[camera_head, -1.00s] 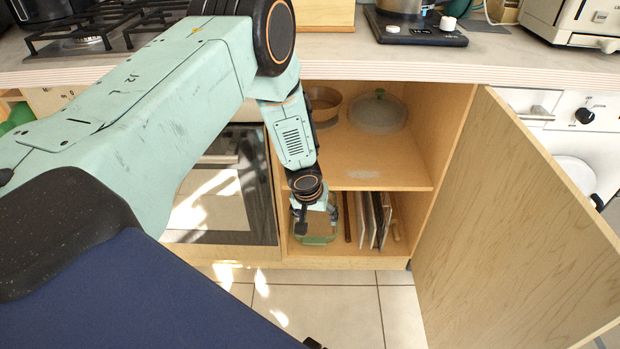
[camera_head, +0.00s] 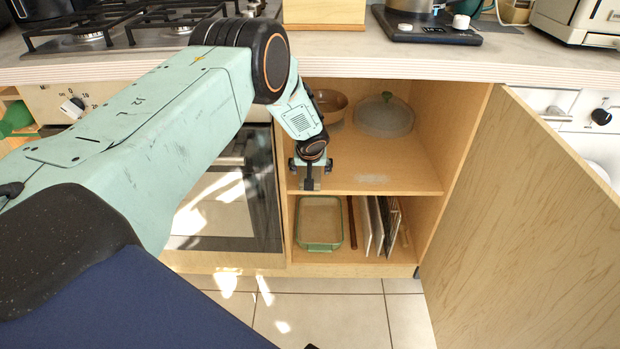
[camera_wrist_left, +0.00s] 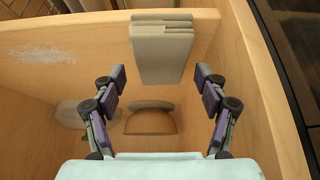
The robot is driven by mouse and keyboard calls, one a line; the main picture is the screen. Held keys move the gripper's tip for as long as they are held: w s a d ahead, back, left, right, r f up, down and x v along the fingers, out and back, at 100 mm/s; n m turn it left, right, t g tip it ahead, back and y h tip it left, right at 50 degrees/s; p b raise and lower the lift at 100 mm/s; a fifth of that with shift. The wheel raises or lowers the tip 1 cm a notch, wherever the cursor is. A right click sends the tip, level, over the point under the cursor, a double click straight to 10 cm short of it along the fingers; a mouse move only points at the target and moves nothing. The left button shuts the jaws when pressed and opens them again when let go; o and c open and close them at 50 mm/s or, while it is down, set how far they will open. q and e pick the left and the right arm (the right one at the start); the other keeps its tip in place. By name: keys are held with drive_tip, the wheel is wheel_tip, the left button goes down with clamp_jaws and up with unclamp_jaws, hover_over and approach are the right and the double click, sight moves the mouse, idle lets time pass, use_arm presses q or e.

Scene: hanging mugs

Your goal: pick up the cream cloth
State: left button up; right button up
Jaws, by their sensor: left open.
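A folded greyish-cream cloth (camera_wrist_left: 162,52) lies at the front edge of the cabinet's middle shelf, its layers showing in the left wrist view. In the head view the likely cloth (camera_head: 312,182) is a small grey patch below my left gripper, mostly hidden by it. My left gripper (camera_head: 310,172) reaches into the cabinet at the shelf's front left. In the left wrist view the gripper (camera_wrist_left: 162,82) is open and empty, one finger to each side of the cloth's line; I see no contact. My right gripper is not in view.
A brown bowl (camera_head: 331,103) and a glass-lidded dish (camera_head: 385,115) stand deeper on the shelf (camera_head: 410,180). Below are a green-rimmed baking dish (camera_head: 320,245) and upright boards (camera_head: 378,225). The open cabinet door (camera_head: 530,230) blocks the right. The countertop (camera_head: 400,65) overhangs above.

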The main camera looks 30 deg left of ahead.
use_arm(q)
drive_tip(key=b+x, duration=0.1)
drive_tip(key=x, duration=0.2)
drive_tip(key=shift+s, duration=0.15)
drive_tip(key=shift+w+a+f+b, duration=0.2)
drive_tip(key=shift+f+b, duration=0.1)
drive_tip(key=shift+b, duration=0.2)
drive_tip(key=shift+f, duration=0.25)
drive_tip(key=c, duration=0.9)
